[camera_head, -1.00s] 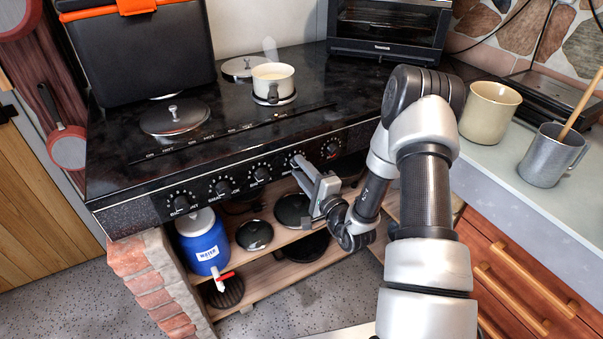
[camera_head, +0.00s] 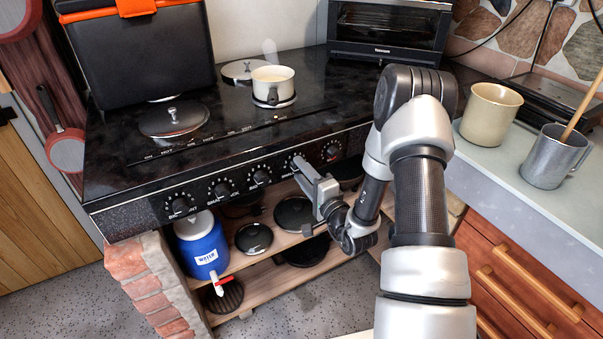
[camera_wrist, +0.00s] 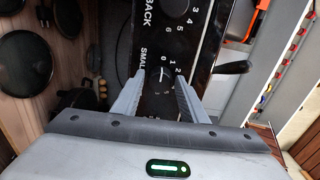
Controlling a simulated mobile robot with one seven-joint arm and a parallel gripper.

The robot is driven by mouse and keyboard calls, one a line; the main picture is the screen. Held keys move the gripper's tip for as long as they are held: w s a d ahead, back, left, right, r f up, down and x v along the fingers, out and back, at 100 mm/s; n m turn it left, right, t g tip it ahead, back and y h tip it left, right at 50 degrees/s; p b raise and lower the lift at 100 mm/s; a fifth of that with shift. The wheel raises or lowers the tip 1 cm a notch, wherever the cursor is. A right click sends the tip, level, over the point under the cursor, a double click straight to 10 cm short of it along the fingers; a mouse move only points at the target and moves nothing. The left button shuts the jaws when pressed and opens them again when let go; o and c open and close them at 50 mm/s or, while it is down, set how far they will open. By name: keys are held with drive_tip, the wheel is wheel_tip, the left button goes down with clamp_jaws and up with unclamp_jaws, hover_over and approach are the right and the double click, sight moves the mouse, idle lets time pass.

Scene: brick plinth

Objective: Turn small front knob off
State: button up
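The black stove's front panel carries a row of dark knobs with white scale marks. The small front knob (camera_head: 298,163) is at the fourth place from the left, partly hidden by my gripper (camera_head: 308,172). In the wrist view my gripper (camera_wrist: 160,80) has its two fingers apart, one on each side of a dial (camera_wrist: 163,77) beside the label "SMALL". Scale numerals show between and beside the fingertips. Whether a finger touches the knob is not clear. Another knob (camera_wrist: 175,8), labelled "BACK", is above it in the wrist view.
A white pot (camera_head: 272,84) stands on the stovetop. Below are shelves with black lids (camera_head: 254,238) and a blue water jug (camera_head: 202,245). Mugs stand on the right counter.

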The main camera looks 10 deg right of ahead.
drive_tip(key=shift+o, duration=0.5)
drive_tip(key=v, duration=1.7)
drive_tip(key=shift+s+p, duration=0.2)
drive_tip(key=shift+p, duration=0.25)
